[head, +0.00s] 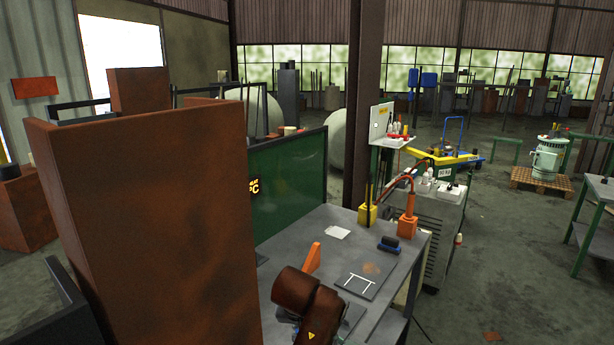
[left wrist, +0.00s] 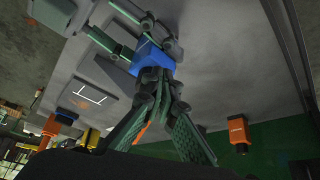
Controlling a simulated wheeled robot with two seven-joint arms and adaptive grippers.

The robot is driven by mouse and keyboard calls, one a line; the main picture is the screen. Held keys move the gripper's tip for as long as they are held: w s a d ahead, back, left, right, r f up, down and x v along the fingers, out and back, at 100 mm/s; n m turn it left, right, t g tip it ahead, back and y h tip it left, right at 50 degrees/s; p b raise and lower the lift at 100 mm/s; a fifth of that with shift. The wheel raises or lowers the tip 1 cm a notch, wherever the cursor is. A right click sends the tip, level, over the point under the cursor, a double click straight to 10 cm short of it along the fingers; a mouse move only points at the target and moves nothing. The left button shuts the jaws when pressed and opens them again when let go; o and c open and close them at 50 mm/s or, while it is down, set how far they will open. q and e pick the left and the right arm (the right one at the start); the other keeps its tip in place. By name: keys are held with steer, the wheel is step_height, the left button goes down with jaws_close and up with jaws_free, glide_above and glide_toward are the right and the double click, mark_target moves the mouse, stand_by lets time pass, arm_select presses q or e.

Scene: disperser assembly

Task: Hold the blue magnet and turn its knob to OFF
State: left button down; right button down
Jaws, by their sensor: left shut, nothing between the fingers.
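The blue magnet (left wrist: 152,60) shows in the left wrist view as a blue block on the grey table. My left gripper (left wrist: 155,82) reaches up from the bottom of that view. Its fingers are shut with nothing between them, and the tips are in front of the magnet's near side. The knob is hidden or too small to make out. Two dark fingers of my right gripper (left wrist: 145,38) come from the upper left, spread at the magnet's far part; contact is unclear. In the head view my brown arm hides the magnet and the grippers.
The grey table (head: 325,217) also carries a plate with white lines (head: 362,281), a dark blue-black item (head: 388,244), an orange stand (head: 407,226) and a yellow stand (head: 367,214). An orange item (left wrist: 238,132) stands by the green panel (head: 290,180).

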arm_select(q)
steer(key=shift+s+d, duration=0.1)
steer(key=shift+d, duration=0.2)
steer(key=shift+d, duration=0.35)
steer(key=shift+d, duration=0.5)
steer(key=shift+s, duration=0.1)
step_height(320, 180, up, 6)
steer(key=shift+s, duration=0.25)
stand_by(0.5)
